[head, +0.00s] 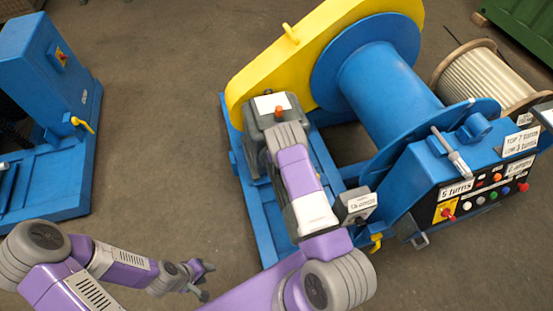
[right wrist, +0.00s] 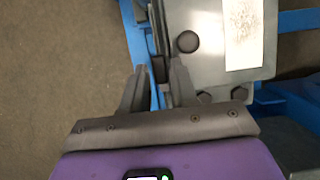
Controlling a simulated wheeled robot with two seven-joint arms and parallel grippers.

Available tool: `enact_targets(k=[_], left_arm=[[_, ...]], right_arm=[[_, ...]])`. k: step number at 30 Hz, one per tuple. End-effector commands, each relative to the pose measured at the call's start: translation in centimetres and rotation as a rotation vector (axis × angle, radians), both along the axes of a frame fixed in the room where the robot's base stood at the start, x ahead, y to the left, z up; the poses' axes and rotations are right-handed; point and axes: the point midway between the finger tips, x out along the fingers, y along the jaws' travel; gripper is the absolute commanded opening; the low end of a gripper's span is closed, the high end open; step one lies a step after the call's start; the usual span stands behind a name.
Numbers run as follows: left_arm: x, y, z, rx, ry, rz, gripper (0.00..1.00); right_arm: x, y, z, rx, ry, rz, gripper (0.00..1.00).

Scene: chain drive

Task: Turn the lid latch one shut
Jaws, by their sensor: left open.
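The grey gearbox-like housing (head: 255,130) stands on the blue frame beside the yellow guard, with a white label and an orange knob (head: 280,112) on top. In the right wrist view its grey lid (right wrist: 205,75) carries a round dark knob (right wrist: 187,42). A narrow dark part (right wrist: 159,70), perhaps the latch, is at the lid's left edge. My right gripper (right wrist: 156,76) has its fingers apart, on either side of that edge; contact cannot be told. In the head view my right arm hides the gripper. My left gripper (head: 202,279) is open and empty, low over the floor.
A blue drum (head: 385,85), a yellow guard (head: 270,60) and a control box with buttons (head: 480,195) surround the housing. A small grey box (head: 357,205) stands near my right arm. Another blue machine (head: 45,150) is at the left, with bare floor between.

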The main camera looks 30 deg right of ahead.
Motion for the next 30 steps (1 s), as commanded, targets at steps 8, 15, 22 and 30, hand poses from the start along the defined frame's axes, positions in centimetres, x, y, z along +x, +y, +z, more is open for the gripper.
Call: enact_targets(k=[8, 15, 22, 30], left_arm=[[0.00, 0.00, -0.15, 0.000, 0.000, 0.000, 0.43], [0.00, 0.00, -0.14, 0.000, 0.000, 0.000, 0.43], [0.00, 0.00, -0.15, 0.000, 0.000, 0.000, 0.43], [0.00, 0.00, -0.67, 0.000, 0.000, 0.000, 0.43]], right_arm=[[0.35, 0.01, -0.75, 0.000, 0.000, 0.003, 0.28], [0.33, -0.01, -0.72, 0.000, 0.000, 0.003, 0.14], [0.32, 0.00, -0.73, 0.000, 0.000, 0.003, 0.00], [0.30, -0.07, -0.85, 0.001, 0.000, 0.046, 0.00]])
